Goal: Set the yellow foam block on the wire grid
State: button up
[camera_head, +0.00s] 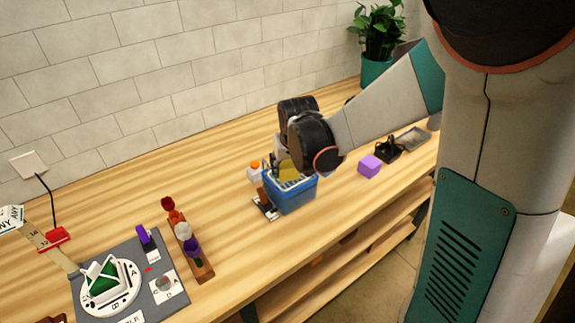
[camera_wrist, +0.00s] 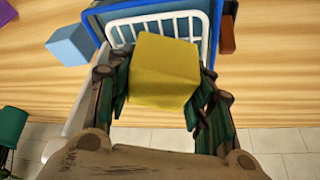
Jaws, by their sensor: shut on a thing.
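The yellow foam block (camera_wrist: 164,70) is between my gripper's fingers (camera_wrist: 165,85) in the wrist view, with a finger on each side. The wire grid (camera_wrist: 122,32) is white and shows beyond and beside the block, inside the rim of a blue crate (camera_wrist: 92,27). The block hides part of the grid, and I cannot tell whether it touches it. In the head view a bit of the yellow block (camera_head: 289,171) shows over the blue crate (camera_head: 291,197), below my dark wrist. The fingers are mostly hidden there.
A purple cube (camera_head: 370,167) and a black tray (camera_head: 388,150) stand right of the crate. A light blue block (camera_wrist: 71,45) is beside the crate in the wrist view. A rack with colored pieces (camera_head: 190,245) and a grey board (camera_head: 150,295) are at the left.

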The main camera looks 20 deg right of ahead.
dwell(0.3)
jog(key=o, duration=1.2)
jog(key=shift+c, duration=0.2)
jog(key=shift+w+r+p, duration=0.1)
jog(key=shift+r+p, duration=1.35)
jog(key=shift+r, duration=0.6)
jog(key=shift+c, duration=0.9)
jog(key=shift+o, duration=0.9)
jog(key=shift+d+r+p, duration=0.1)
jog(key=shift+r+p, duration=0.95)
jog(key=shift+r, duration=0.45)
